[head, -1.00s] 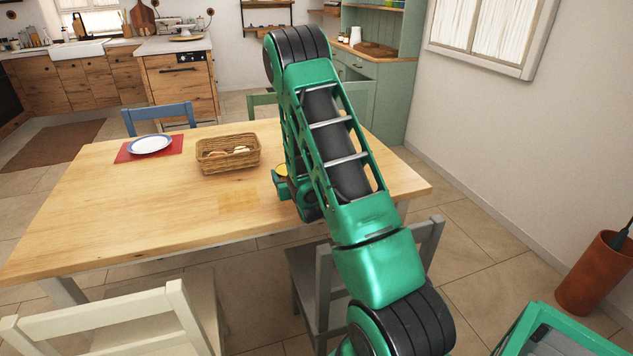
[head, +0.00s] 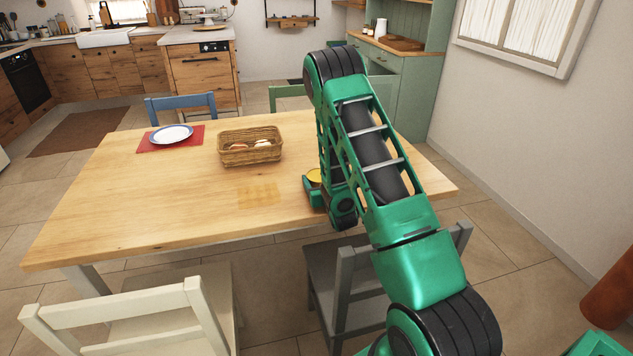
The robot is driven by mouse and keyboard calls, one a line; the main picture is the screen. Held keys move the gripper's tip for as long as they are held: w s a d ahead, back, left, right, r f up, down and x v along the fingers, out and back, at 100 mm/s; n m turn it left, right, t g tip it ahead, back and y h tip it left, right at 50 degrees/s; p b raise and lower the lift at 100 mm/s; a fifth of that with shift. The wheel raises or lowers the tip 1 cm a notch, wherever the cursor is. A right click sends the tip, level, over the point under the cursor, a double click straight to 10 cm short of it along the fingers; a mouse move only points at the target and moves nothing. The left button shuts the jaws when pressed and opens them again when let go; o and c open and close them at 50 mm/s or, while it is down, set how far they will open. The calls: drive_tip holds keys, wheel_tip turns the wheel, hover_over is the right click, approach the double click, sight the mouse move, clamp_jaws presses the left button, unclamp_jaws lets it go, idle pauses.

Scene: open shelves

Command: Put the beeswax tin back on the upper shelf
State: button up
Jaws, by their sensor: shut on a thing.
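The beeswax tin (head: 314,175) shows as a small yellow round top at the right part of the wooden table (head: 130,215). My gripper (head: 312,188) is around it and shut on it, mostly hidden behind my green arm. I cannot tell whether the tin touches the table. In the far background, wooden wall shelves (head: 291,22) hang on the white wall. I cannot tell which shelf is the upper shelf of the task.
A wicker basket (head: 250,148) stands left of my gripper, and a plate (head: 171,134) lies on a red mat. A grey chair (head: 335,285) and a white chair (head: 120,315) stand at the near edge. A green hutch (head: 410,85) stands behind.

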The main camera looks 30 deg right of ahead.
drive_tip(key=shift+w+a, duration=0.1)
drive_tip(key=shift+a, duration=0.05)
drive_tip(key=shift+f, duration=0.1)
drive_tip(key=o, duration=1.5)
drive_tip(key=shift+f, duration=0.1)
